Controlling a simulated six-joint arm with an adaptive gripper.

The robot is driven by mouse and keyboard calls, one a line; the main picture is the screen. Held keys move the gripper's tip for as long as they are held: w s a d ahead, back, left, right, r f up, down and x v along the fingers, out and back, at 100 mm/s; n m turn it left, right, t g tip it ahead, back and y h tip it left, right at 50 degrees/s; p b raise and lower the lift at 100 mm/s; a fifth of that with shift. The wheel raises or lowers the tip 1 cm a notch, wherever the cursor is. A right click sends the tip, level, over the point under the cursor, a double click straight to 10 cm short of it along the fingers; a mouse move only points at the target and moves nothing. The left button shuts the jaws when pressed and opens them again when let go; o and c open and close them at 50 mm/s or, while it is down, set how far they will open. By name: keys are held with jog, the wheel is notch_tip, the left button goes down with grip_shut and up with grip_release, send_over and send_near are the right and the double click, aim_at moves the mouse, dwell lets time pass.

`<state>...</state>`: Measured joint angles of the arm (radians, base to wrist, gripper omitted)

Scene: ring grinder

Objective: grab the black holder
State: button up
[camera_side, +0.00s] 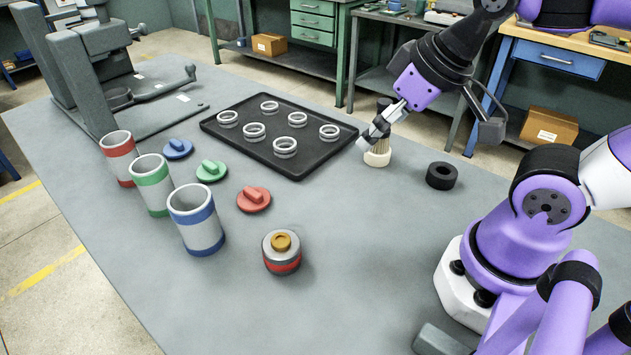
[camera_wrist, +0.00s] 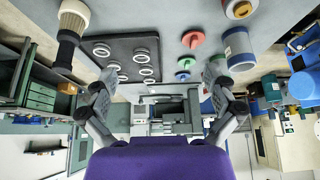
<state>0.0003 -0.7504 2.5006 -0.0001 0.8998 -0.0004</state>
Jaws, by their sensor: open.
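The black holder (camera_side: 442,176), a short, thick black ring with a central opening, lies on the grey table right of the brush. I do not see it in the wrist view. My gripper (camera_side: 372,138) is above the table, to the left of the holder and clear of it. In the wrist view my gripper (camera_wrist: 160,73) shows its two fingers wide apart, with nothing held between them. A brush (camera_side: 377,158) with pale bristles and a dark handle stands beside my gripper, partly hidden by it. The brush (camera_wrist: 72,18) is outside the fingers at upper left in the wrist view.
A black tray (camera_side: 300,169) with several metal rings lies left of the brush. Red (camera_side: 118,158), green (camera_side: 153,185) and blue-banded (camera_side: 196,220) cups, coloured lids and a jar (camera_side: 282,252) stand further left and nearer. A grey machine (camera_side: 90,70) is at back left. Table around the holder is clear.

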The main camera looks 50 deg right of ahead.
dwell(0.5)
jog(key=g, duration=0.6)
send_over(444, 170)
notch_tip(444, 170, down, 7)
jog(key=f, duration=0.3)
jog(key=shift+s+f+n, duration=0.25)
jog(key=shift+n, duration=0.05)
jog(key=f, duration=0.6)
jog(key=shift+w, duration=0.2)
jog(key=c, duration=1.1)
